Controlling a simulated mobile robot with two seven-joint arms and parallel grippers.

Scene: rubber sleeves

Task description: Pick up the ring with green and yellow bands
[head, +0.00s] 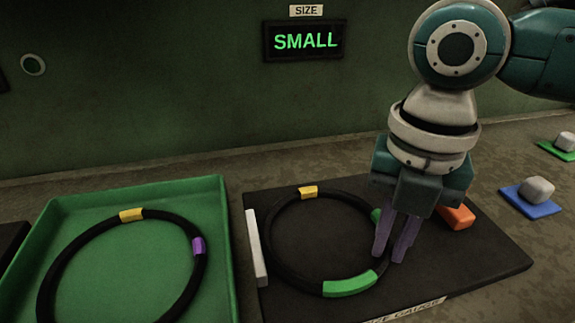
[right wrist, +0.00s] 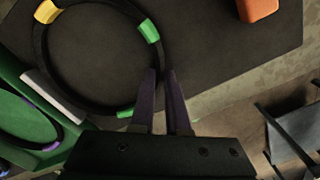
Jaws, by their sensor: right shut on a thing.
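The black ring with a yellow band and two green bands (head: 349,284) lies on the dark size-gauge board (head: 470,264), to the right of its white bar. It also shows in the right wrist view, with its yellow band (right wrist: 46,12) at the upper left. My right gripper (head: 392,252) points down at the ring's right side, its purple fingers shut on the rim between the two green bands. The fingers (right wrist: 161,74) hide part of the rim. I cannot tell any gap between ring and board. My left gripper is not in view.
A green tray (head: 226,250) at left holds another black ring with yellow and purple bands (head: 198,246). A white bar (head: 256,248) stands on the board's left edge, an orange block (head: 456,216) on its right part. A blue pad with a grey block (head: 537,189) lies farther right. A sign reads SMALL (head: 305,41).

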